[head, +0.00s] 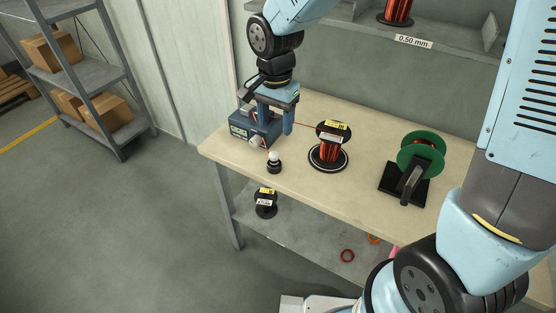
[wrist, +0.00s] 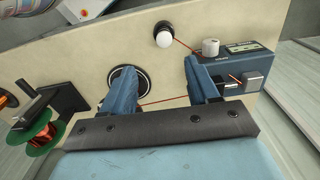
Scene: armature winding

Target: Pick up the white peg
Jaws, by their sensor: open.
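A white-topped peg on a black base (head: 274,161) stands upright on the bench, in front of the blue winding machine (head: 243,130). Its round white top (wrist: 164,40) shows in the wrist view, beyond the fingertips. A short white cylinder (wrist: 210,46) sits at the machine's near edge; I cannot tell which white piece is the task's peg. My gripper (head: 271,117) is open and empty, fingers pointing down, near the machine. One finger hides part of a dark round base.
A copper-wire spool (head: 329,148) stands right of my gripper, with thin red wire running near the fingers and peg. A green spool on a black stand (head: 420,152) is farther right. Another spool (head: 265,203) sits on the lower shelf. The front bench edge is close to the peg.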

